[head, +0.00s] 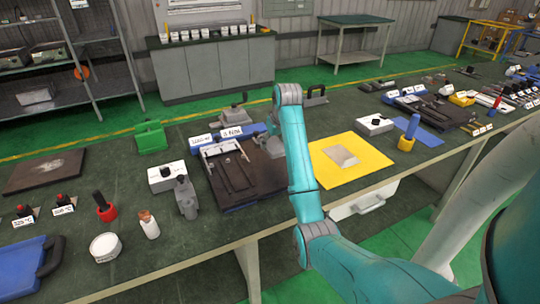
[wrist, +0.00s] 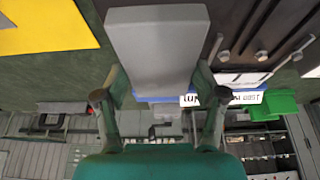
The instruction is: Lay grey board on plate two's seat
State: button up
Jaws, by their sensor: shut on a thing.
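The grey board (wrist: 157,45) is a flat, pale grey slab. My gripper (wrist: 160,97) is shut on its near end, with one finger along each side, in the wrist view. In the head view my gripper (head: 271,142) is partly hidden by my teal arm, beside the right edge of a dark plate (head: 240,182) with bars and a pale frame on it. The board appears raised near that edge. The plate also shows at the upper right of the wrist view (wrist: 278,32). Another dark plate (head: 437,112) lies farther right. I cannot read which is plate two.
A yellow mat (head: 330,174) with a pale sheet (head: 341,155) lies right of my arm. Blue labelled blocks (head: 205,143) stand behind the nearer plate, a green box (head: 150,137) to the left. A grey upright tool (head: 186,197) stands at the plate's left.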

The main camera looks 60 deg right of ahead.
aim_at(273, 161)
jog(key=shift+f, duration=2.9)
jog(key=shift+f, duration=0.15)
jog(key=o, duration=1.1)
jog(key=shift+o, duration=0.2)
